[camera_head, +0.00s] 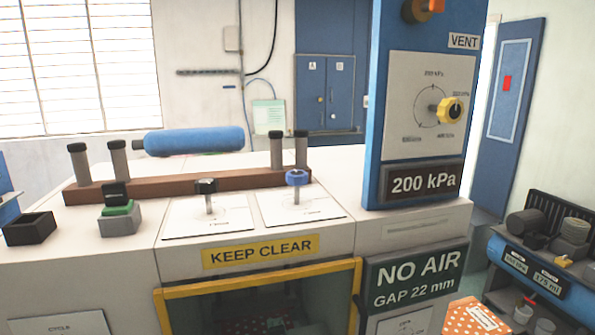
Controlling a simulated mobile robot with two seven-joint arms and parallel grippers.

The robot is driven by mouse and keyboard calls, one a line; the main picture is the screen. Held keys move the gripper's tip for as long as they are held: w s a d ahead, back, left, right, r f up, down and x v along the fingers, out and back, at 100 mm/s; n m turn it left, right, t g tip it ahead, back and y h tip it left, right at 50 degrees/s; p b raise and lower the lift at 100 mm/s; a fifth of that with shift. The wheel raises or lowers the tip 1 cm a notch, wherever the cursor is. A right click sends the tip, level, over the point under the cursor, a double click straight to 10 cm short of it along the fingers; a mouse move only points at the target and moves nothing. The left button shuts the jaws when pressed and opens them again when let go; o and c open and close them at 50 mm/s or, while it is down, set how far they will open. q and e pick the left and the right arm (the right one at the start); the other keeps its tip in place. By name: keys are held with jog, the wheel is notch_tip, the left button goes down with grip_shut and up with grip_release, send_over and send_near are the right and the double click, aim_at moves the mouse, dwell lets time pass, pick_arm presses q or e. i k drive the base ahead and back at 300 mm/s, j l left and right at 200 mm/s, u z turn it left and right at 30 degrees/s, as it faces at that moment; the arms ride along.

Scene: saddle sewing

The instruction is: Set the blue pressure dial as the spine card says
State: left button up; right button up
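A blue knob (297,177) stands on a short stem over a white plate (325,208) on the machine's bench top. The plate's markings are too small to read. A yellow knob (451,110) sits on a dial face (400,80) on the upright blue panel, with kPa labels around it. The sign below it (422,182) reads "200 kPa". An orange spotted object (460,318) with a small white label is cut off at the bottom edge; its text is unreadable. I cannot tell which thing is the spine card. Neither gripper is in view.
A black knob (206,186) stands left of the blue one. Dark posts on a brown bar (240,181) and a blue roll (195,140) lie behind.

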aim_at(296, 177)
jog(key=i+l+u, duration=0.25)
jog(key=l, duration=1.15)
jog(key=l+u, duration=0.25)
jog(key=l, duration=1.1)
